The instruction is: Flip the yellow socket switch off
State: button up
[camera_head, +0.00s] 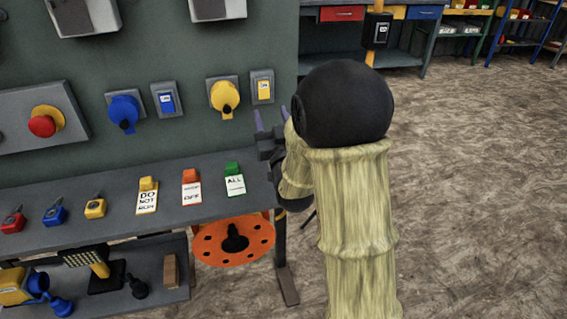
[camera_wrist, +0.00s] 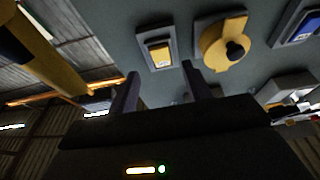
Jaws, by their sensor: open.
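The yellow socket (camera_head: 224,97) is on the green-grey panel, with its yellow switch (camera_head: 263,88) in a grey box just to its right. In the wrist view the yellow switch (camera_wrist: 160,53) shows just beyond the fingertips, with the yellow socket (camera_wrist: 222,45) to its right. My gripper (camera_head: 268,122) is open and empty, below and close to the yellow switch in the head view. Its two fingers also show in the wrist view (camera_wrist: 159,84), spread apart. I cannot tell whether a finger touches the switch box. The switch lettering is too small to read.
A blue socket (camera_head: 124,110) and blue switch (camera_head: 166,99) sit to the left, then a red stop button (camera_head: 44,122). Below, a grey shelf (camera_head: 120,222) holds tags and padlocks. An orange disc (camera_head: 233,241) hangs under it. Open floor lies to the right.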

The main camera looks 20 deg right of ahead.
jog(key=b+v, duration=1.1)
jog(key=b, duration=0.2)
jog(key=shift+s+b, duration=0.25)
jog(key=shift+b, duration=0.1)
jog(key=shift+d+f, duration=0.1)
